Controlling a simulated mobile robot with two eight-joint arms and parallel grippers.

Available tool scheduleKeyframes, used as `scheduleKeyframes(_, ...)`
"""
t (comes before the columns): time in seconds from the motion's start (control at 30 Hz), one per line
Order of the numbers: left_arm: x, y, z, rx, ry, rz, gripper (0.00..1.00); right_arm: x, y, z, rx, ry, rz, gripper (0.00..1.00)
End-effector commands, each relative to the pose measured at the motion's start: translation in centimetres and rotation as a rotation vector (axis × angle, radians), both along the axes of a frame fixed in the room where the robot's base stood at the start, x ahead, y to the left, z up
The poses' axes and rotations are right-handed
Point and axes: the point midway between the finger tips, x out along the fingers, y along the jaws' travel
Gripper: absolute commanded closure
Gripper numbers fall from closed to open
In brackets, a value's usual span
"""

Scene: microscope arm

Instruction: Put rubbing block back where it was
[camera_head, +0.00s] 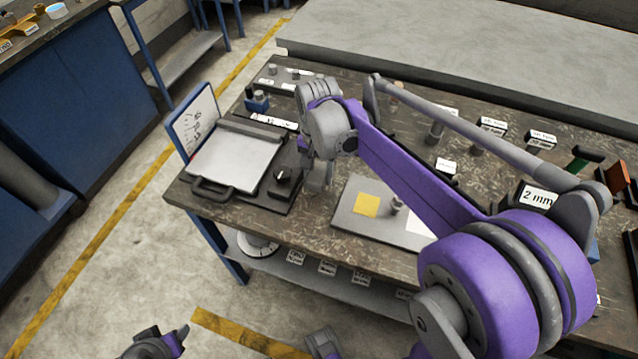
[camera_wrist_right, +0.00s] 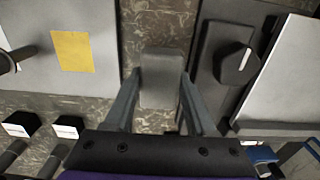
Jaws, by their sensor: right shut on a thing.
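The rubbing block appears as a grey rounded block (camera_wrist_right: 161,80) between the fingertips in the right wrist view. My right gripper (camera_wrist_right: 158,98) is shut on it. In the head view my right gripper (camera_head: 318,182) points down over the table between the grey plate (camera_head: 350,219) and the black-based board (camera_head: 240,160); the fingers mostly hide the block there. I cannot tell whether the block touches the tabletop. A purple and grey part of my left arm shows at the bottom edge of the head view, and its jaw state is unclear.
The plate carries a yellow square (camera_head: 367,205) and a grey knob. A black dial (camera_wrist_right: 237,63) stands close beside my right gripper. Several labelled cylinders and blocks, one marked 2 mm (camera_head: 538,197), stand behind and right. Bare dark tabletop (camera_head: 312,222) lies between plate and board.

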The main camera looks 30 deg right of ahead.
Motion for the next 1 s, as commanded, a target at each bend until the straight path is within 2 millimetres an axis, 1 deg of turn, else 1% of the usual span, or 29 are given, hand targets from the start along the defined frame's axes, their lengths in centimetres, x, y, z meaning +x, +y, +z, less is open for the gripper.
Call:
scheduleKeyframes(0.17, 0.0, 0.0, -0.3, 0.0, 0.001, 0.0, 0.5, 0.0, 0.0, -1.5, 0.0, 0.0, 0.0, 1.0)
scheduleKeyframes(0.3, 0.0, 0.0, -0.6, 0.0, 0.002, 0.0, 0.5, 0.0, 0.0, -3.6, 0.0, 0.0, 0.0, 1.0)
scheduleKeyframes(0.33, -0.1, 0.0, -0.7, 0.0, 0.002, 0.0, 0.5, 0.0, 0.0, -3.9, 0.0, 0.0, 0.0, 1.0)
scheduleKeyframes(0.6, 0.0, 0.0, -0.6, 0.0, 0.002, 0.0, 0.5, 0.0, 0.0, -4.1, 0.0, 0.0, 0.0, 1.0)
scheduleKeyframes(0.7, -0.1, 0.0, -0.9, 0.0, 0.003, 0.0, 0.5, 0.0, 0.0, -4.4, 0.0, 0.0, 0.0, 1.0)
scheduleKeyframes(0.73, -0.1, 0.0, -0.9, 0.0, 0.003, 0.0, 0.5, 0.0, 0.0, -4.4, 0.0, 0.0, 0.0, 0.43)
scheduleKeyframes(0.8, -0.1, 0.0, -0.8, 0.0, 0.003, 0.0, 0.5, 0.0, 0.0, -4.4, 0.0, 0.0, 0.0, 0.32)
scheduleKeyframes(1.0, -0.1, 0.0, -0.8, 0.0, 0.003, 0.0, 0.5, 0.0, 0.0, -4.3, 0.0, 0.0, 0.0, 0.32)
